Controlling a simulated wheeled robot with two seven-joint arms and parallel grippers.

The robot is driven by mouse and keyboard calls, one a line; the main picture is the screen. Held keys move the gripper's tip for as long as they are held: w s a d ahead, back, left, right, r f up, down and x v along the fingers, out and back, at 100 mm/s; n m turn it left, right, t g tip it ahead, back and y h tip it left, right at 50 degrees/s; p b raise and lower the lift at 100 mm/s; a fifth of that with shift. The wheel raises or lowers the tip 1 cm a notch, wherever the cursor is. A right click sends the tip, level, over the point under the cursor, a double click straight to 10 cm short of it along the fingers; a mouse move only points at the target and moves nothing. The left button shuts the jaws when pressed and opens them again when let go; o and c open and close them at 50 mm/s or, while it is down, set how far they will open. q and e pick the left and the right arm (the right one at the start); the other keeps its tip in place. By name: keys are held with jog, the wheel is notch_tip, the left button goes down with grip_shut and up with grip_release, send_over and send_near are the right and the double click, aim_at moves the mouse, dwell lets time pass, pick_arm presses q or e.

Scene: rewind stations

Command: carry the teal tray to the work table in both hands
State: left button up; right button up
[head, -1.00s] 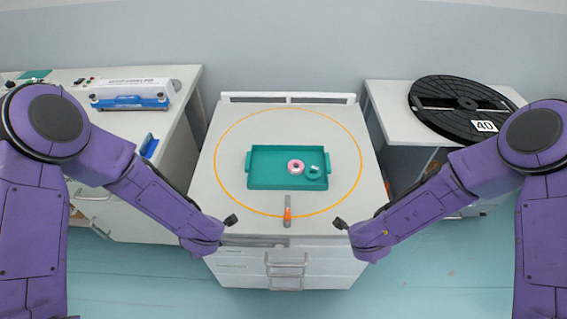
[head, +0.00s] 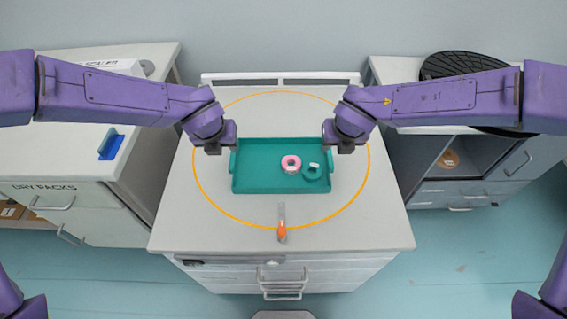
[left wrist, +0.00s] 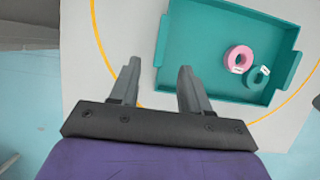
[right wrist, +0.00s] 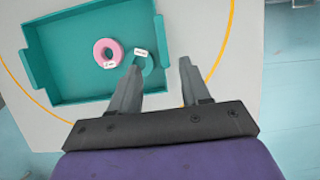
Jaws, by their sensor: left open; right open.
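The teal tray (head: 255,183) lies flat on a grey-topped drawer cabinet, inside an orange ring. It holds a pink roll (head: 291,163) and a teal roll (head: 313,171). My left gripper (head: 213,150) is at the tray's left end and my right gripper (head: 345,148) at its right end, both seemingly above the handles. In the left wrist view the open, empty fingers (left wrist: 158,75) are beside the tray (left wrist: 190,45). In the right wrist view the open, empty fingers (right wrist: 160,75) are near the tray's end wall (right wrist: 158,35). The arms hide part of the tray's far corners.
An orange-tipped tool (head: 282,225) lies in front of the tray. A side bench (head: 60,150) with a blue holder (head: 111,145) stands left. A cabinet (head: 480,160) with a large black reel (head: 450,66) stands right. Gaps separate the cabinets.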

aim_at(232, 157)
jog(key=shift+f+b, duration=0.3)
jog(key=shift+f, duration=0.25)
pick_arm(q)
jog(key=shift+x, duration=0.8)
pick_arm(e)
jog(key=shift+w+f, duration=0.1)
jog(key=shift+w, duration=0.2)
pick_arm(q)
jog(key=shift+d, duration=0.15)
pick_arm(e)
jog(key=shift+s+d, duration=0.1)
jog(key=shift+d, duration=0.05)
pick_arm(q)
jog(key=shift+f, duration=0.25)
pick_arm(e)
jog(key=shift+f, duration=0.35)
pick_arm(q)
jog(key=x, duration=1)
jog(key=shift+w+r, duration=0.15)
pick_arm(e)
jog(key=x, duration=0.9)
jog(key=shift+w+f, duration=0.3)
jog(key=shift+f, duration=0.05)
pick_arm(q)
grip_shut()
pick_arm(e)
grip_shut()
